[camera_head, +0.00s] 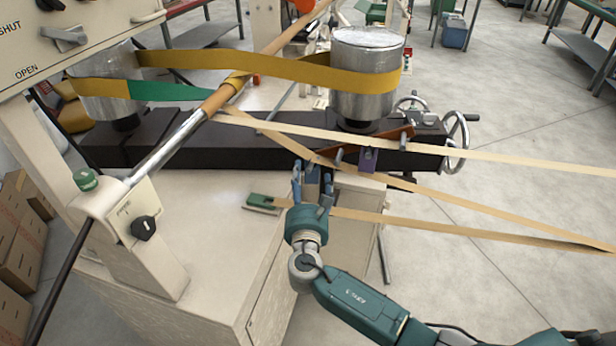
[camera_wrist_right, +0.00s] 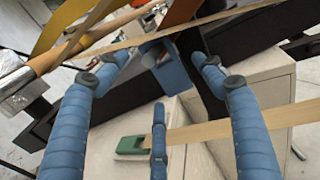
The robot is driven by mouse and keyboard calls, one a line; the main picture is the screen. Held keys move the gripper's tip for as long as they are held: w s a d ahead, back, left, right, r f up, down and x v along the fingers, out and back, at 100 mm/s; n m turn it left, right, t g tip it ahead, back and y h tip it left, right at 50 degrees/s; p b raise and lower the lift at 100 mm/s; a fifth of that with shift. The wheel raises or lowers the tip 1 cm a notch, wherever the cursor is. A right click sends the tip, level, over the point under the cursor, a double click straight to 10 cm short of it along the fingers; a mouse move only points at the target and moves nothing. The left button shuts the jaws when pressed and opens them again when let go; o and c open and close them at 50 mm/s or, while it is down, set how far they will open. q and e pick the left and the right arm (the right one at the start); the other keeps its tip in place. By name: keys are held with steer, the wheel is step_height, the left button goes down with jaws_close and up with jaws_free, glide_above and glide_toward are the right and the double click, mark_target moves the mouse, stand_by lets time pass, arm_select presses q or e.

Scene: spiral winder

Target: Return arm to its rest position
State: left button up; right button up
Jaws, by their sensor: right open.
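My right gripper (camera_head: 312,182) is in the middle of the head view, its arm coming in from the lower right. Its blue fingers are spread with nothing between them, just below the paper strip guides. In the right wrist view the open fingers (camera_wrist_right: 155,75) point towards a small blue-purple block (camera_wrist_right: 168,68) on the dark beam. The same purple block (camera_head: 368,158) shows in the head view, right of the fingers. I cannot tell whether a finger touches a strip or the block. My left gripper is not in view.
Two metal drums (camera_head: 366,75) carry a yellow and green belt (camera_head: 270,68) above the dark beam (camera_head: 190,140). Tan paper strips (camera_head: 450,155) cross to the right. A green clip (camera_head: 262,203) lies on the cabinet top.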

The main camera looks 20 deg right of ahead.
steer(key=v, duration=1)
steer(key=s+d+f+m+g+y, duration=0.1)
steer(key=s+f+m+g, duration=0.15)
steer(key=f, duration=0.85)
steer(key=s+d+f+m+g+y, duration=0.1)
steer(key=s+d+f+m+g, duration=0.15)
steer(key=f, duration=0.95)
steer(key=s+d+f+m+g+y, duration=0.1)
steer(key=s+f+m+g, duration=0.15)
steer(key=s+f, duration=0.4)
steer(key=s+f+m+g, duration=0.2)
steer(key=s+f+m, duration=0.2)
steer(key=f, duration=0.5)
steer(key=s+f+m+g+y, duration=0.1)
steer(key=s+f+m, duration=0.4)
steer(key=s, duration=0.6)
steer(key=s+d+f+m+g+y, duration=0.1)
steer(key=s+f+m+g, duration=0.2)
steer(key=s, duration=0.9)
steer(key=s+f+m+g, duration=0.2)
steer(key=s+f+m, duration=0.7)
steer(key=s+m, duration=0.1)
steer(key=shift+s+d+f+y, duration=0.15)
steer(key=shift+s+d+y, duration=0.2)
steer(key=shift+s, duration=0.35)
